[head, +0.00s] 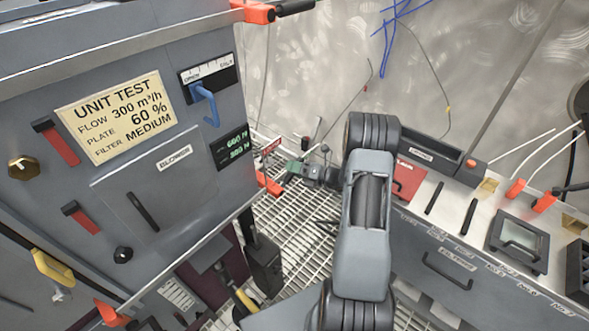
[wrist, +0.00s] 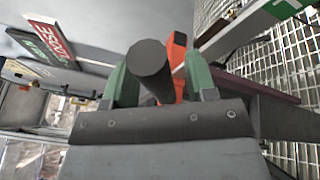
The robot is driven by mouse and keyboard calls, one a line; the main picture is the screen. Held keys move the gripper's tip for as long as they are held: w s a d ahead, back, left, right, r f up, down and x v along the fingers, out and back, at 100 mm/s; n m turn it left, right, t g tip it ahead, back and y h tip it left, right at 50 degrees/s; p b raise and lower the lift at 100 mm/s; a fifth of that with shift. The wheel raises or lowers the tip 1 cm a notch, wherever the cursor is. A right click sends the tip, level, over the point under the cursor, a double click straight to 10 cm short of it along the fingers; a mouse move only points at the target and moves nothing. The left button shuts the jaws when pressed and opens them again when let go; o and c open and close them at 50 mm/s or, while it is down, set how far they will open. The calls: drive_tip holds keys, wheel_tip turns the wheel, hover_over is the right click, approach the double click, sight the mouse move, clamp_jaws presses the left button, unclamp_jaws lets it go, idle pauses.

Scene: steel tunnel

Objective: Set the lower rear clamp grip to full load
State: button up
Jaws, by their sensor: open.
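A clamp with an orange body (head: 268,183) sits at the cabinet's far lower edge in the head view, just left of my gripper (head: 291,168). In the wrist view its black round grip (wrist: 150,62) points toward the camera, with orange (wrist: 178,58) behind it. My gripper (wrist: 160,82) is open, its green fingers on either side of the grip; I cannot tell whether they touch it. A red plate ending in "OSE" (wrist: 50,42) and a green plate (wrist: 32,45) stand at the left of the wrist view. The green plate's lettering is unreadable.
The grey cabinet (head: 150,210) with a "UNIT TEST" card (head: 115,118) fills the left. Another orange clamp (head: 255,12) is at its top edge. A bench (head: 440,235) with tools stands at right. Metal grating (head: 290,225) lies between.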

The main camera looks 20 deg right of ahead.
clamp_jaws()
idle(0.4)
drive_tip(key=shift+a+f, duration=0.1)
